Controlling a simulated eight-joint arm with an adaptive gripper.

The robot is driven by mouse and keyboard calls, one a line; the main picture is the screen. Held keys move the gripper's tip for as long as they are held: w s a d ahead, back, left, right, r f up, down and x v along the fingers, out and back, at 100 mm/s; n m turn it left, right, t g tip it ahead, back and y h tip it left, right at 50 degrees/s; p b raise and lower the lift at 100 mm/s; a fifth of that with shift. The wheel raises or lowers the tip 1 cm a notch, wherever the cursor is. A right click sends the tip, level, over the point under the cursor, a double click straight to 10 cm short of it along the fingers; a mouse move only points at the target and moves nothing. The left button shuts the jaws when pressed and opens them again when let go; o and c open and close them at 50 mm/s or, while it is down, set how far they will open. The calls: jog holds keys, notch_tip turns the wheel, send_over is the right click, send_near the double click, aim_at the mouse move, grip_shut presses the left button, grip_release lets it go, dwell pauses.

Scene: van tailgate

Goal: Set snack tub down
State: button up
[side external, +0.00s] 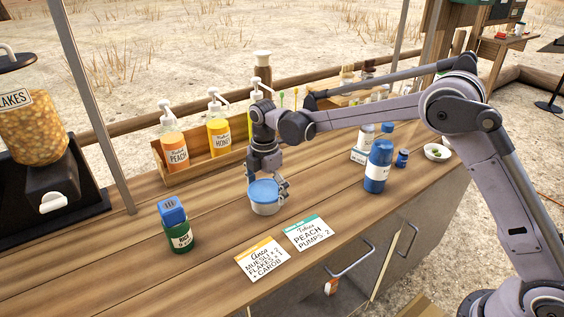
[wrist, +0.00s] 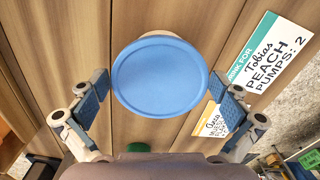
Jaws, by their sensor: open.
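The snack tub (side external: 264,197) is a small white tub with a blue lid, upright on the wooden counter. In the wrist view its round blue lid (wrist: 160,77) fills the upper middle. My gripper (side external: 267,180) is above and around the tub in the side view. In the wrist view my gripper (wrist: 163,112) has its two fingers spread wide, one on each side of the lid's lower part, with visible gaps to it. Nothing is held.
Two order cards (side external: 262,259) (side external: 308,233) lie in front of the tub. A green jar with a blue lid (side external: 178,226) stands to the left, a blue bottle (side external: 378,167) to the right. Pump bottles (side external: 218,138) stand in a wooden rack behind. Bare counter lies left of the tub.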

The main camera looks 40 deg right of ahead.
aim_at(267, 189)
notch_tip(267, 189, up, 12)
jog(key=s+d+r+m+t, duration=0.2)
jog(key=s+d+r+m, duration=0.3)
jog(key=s, duration=0.1)
jog(key=s+d+f+m+t, duration=0.2)
jog(key=s+d+m, duration=0.2)
jog(key=s+m, duration=0.3)
jog(key=s+d+f+m+t, duration=0.3)
jog(key=s+m, duration=0.5)
jog(key=s, duration=0.5)
jog(key=shift+s+d+f, duration=0.15)
jog(key=shift+d+f, duration=0.05)
jog(key=shift+d, duration=0.7)
